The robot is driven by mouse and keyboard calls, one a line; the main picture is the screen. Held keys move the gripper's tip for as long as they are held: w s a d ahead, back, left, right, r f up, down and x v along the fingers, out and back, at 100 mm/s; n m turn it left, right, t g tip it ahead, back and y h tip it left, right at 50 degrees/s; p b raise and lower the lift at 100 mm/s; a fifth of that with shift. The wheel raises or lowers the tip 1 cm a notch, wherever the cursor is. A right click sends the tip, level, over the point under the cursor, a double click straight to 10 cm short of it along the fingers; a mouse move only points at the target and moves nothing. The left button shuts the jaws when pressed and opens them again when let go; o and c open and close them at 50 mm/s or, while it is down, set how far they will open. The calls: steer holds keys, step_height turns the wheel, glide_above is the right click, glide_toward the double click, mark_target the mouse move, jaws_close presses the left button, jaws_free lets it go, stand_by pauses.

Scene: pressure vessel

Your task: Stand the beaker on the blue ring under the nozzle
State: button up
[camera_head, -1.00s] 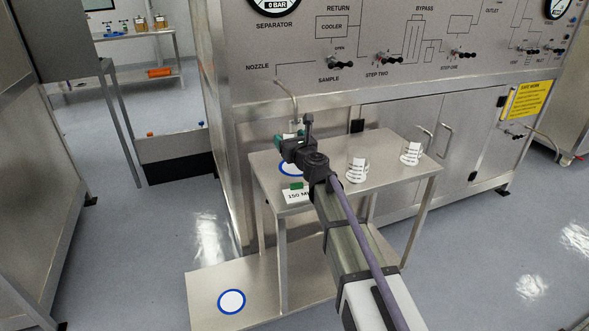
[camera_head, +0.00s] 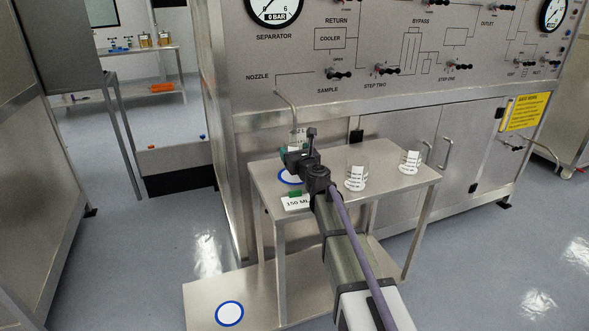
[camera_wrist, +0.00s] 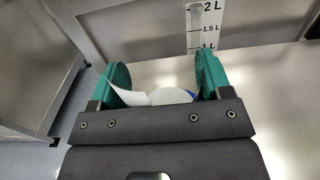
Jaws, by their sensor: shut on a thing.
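My gripper (camera_head: 292,155) has teal fingers and is over the left part of the steel table, below the bent nozzle (camera_head: 287,103). In the wrist view my gripper (camera_wrist: 163,80) is closed around a clear beaker, of which mainly a curled white label (camera_wrist: 125,98) shows between the fingers. The glass is hard to make out. The blue ring (camera_head: 285,179) lies on the table under the gripper, partly hidden by it. I cannot tell whether the beaker touches the table.
Two labelled beakers (camera_head: 356,177) (camera_head: 410,162) stand on the table to the right. A 150 ML card (camera_head: 297,203) is at the front edge. A scale strip (camera_wrist: 204,25) is behind. Another blue ring (camera_head: 229,313) lies on the low platform. The cabinet wall is close behind.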

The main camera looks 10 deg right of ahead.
step_height(320, 180, down, 4)
steer(key=shift+r+b, duration=0.2)
steer(key=shift+b, duration=0.95)
steer(key=shift+r+p, duration=0.3)
steer(key=shift+f, duration=0.25)
steer(key=o, duration=1)
steer(key=shift+r, duration=0.1)
steer(key=shift+r, duration=0.25)
steer(key=s, duration=0.4)
steer(key=s+d, duration=0.1)
steer(key=s, duration=0.3)
steer(key=s+d, duration=0.1)
steer(key=s, duration=0.3)
steer(key=shift+f, duration=0.1)
steer(key=shift+w, duration=0.1)
